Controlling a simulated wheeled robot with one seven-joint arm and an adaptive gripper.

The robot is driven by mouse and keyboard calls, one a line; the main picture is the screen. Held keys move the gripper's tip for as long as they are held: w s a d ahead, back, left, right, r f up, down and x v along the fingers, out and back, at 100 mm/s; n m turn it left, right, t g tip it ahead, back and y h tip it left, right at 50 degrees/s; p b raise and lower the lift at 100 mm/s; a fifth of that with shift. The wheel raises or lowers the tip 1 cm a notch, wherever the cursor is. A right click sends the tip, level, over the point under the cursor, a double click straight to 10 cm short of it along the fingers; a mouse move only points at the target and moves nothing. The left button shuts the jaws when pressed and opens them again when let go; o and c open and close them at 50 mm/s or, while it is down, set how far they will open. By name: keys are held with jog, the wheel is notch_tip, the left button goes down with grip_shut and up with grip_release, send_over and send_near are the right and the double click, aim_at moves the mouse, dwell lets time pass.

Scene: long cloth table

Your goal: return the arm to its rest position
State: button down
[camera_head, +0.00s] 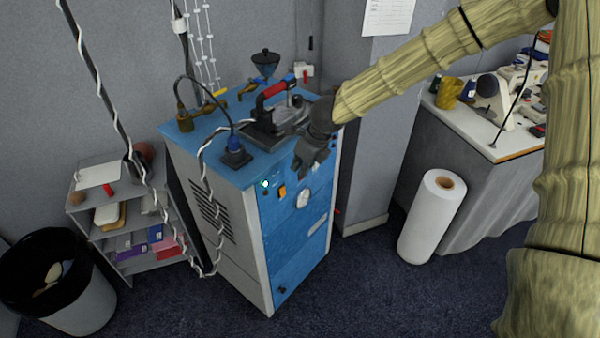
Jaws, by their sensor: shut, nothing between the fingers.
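My arm (410,70) comes in from the right side, covered in a wrinkled yellow-tan sleeve. It reaches left across the picture. My gripper (303,172) is dark grey and points down, in front of the upper right part of a blue machine cabinet (300,240). Its fingers are small in this view and look closed, with nothing seen between them. It hides part of the cabinet's top edge and front. I cannot tell the gap between the gripper and the cabinet.
A red-handled device (273,90) and a black funnel (265,60) stand on the cabinet. A grey shelf (100,235) and a waste bin (75,305) stand left. A white roll (432,218) stands on the floor before a cluttered table (455,118). Carpet (350,290) in front is clear.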

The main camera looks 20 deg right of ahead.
dwell(0.4)
jog(key=s+d+f+n+g+h+b, duration=0.1)
jog(key=s+d+f+n+h+b, duration=0.1)
jog(key=s+f+n, duration=0.75)
jog(key=s+d+f+n+g+h+b, duration=0.15)
jog(key=s+f+n, duration=0.35)
jog(key=s+f, duration=0.8)
jog(key=s+a+f+n+b, duration=0.1)
jog(key=s+f+n, duration=0.6)
jog(key=s, duration=0.2)
jog(key=s+a+f+n+g+y+b, duration=0.1)
jog(key=s+f+n+b, duration=0.1)
jog(key=s+f+n, duration=0.5)
jog(key=s, duration=0.3)
jog(key=shift+s+a, duration=0.25)
jog(key=shift+n, duration=0.25)
